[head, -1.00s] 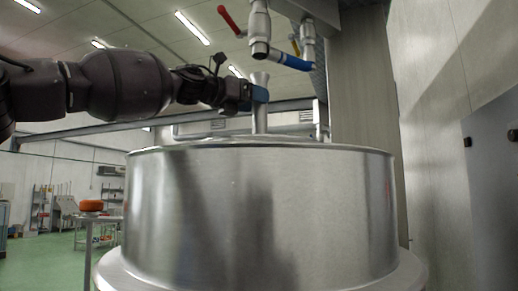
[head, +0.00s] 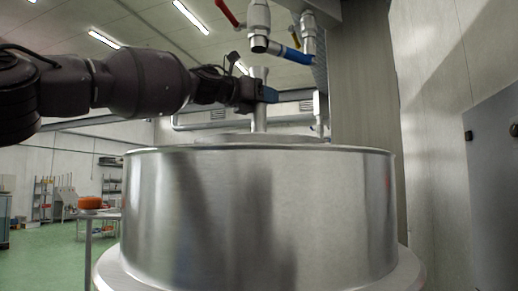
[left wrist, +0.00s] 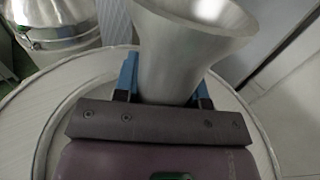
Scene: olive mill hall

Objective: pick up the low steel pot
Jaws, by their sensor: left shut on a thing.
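My left gripper (head: 268,94) comes in from the left, above the far side of a large shiny steel vat. Its blue fingers are shut on a flared steel vessel (head: 259,112), which stands up behind the vat's rim. In the left wrist view the fingers (left wrist: 165,88) hold the narrow part of this vessel (left wrist: 180,55), below its wide mouth. Its foot is hidden by the vat in the head view and by the gripper in the wrist view. I cannot tell whether this vessel is the low steel pot. My right gripper is not in view.
The large steel vat (head: 255,215) fills the middle, close in front. Pipes with a red-handled valve (head: 258,25) and a blue handle (head: 296,56) hang above it. A pale wall stands at right. A steel vessel (left wrist: 60,20) shows at the wrist view's upper left.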

